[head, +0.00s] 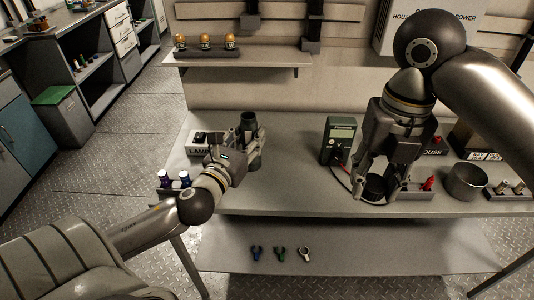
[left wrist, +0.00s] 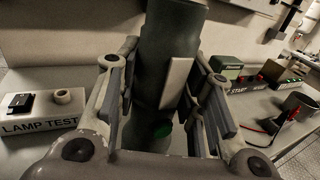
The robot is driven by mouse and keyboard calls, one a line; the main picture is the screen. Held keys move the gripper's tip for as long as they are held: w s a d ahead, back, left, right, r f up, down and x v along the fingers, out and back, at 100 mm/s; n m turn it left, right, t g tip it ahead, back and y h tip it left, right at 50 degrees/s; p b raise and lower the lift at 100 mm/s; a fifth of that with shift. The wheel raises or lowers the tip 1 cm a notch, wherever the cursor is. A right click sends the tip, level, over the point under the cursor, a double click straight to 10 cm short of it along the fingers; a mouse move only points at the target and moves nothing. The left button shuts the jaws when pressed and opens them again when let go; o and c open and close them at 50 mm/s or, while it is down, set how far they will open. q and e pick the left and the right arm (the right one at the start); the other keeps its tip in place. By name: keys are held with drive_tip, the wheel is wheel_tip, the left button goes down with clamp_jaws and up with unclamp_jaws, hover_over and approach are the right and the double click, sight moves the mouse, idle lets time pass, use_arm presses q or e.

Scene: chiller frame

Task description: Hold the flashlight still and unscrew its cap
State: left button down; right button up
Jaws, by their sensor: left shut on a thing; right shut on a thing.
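The dark green flashlight (head: 249,122) stands upright at the left part of the workbench. It also fills the middle of the left wrist view (left wrist: 172,45). My left gripper (head: 246,148) is shut around its body from the front left. My right gripper (head: 376,178) points down near the bench's front edge, well to the right of the flashlight. It is shut on a dark round piece (head: 376,188) that looks like the cap, apart from the flashlight. Whether that piece touches the bench is hard to tell.
A lamp test box (left wrist: 42,112) stands left of the flashlight. A green meter (head: 339,138) with leads stands left of my right gripper. A metal bowl (head: 467,181) is to its right. Small coloured tools lie on the lower shelf (head: 350,250).

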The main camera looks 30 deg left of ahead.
drive_tip(key=shift+a+r, duration=0.15)
drive_tip(key=shift+r, duration=0.2)
drive_tip(key=shift+w+f+b, duration=0.1)
drive_tip(key=shift+f+b, duration=0.2)
drive_tip(key=shift+f, duration=0.25)
use_arm(q)
drive_tip(key=w+a+f, duration=0.2)
drive_tip(key=w+f, duration=0.9)
drive_tip(key=f, duration=0.1)
drive_tip(key=shift+w+a+b, duration=0.25)
drive_tip(key=shift+a+b, duration=0.05)
use_arm(e)
drive_tip(key=shift+f, duration=0.3)
use_arm(q)
drive_tip(key=shift+f, duration=0.2)
use_arm(e)
drive_tip(key=shift+f, duration=0.15)
use_arm(q)
drive_tip(key=c, duration=1)
unclamp_jaws()
drive_tip(key=shift+o, duration=0.2)
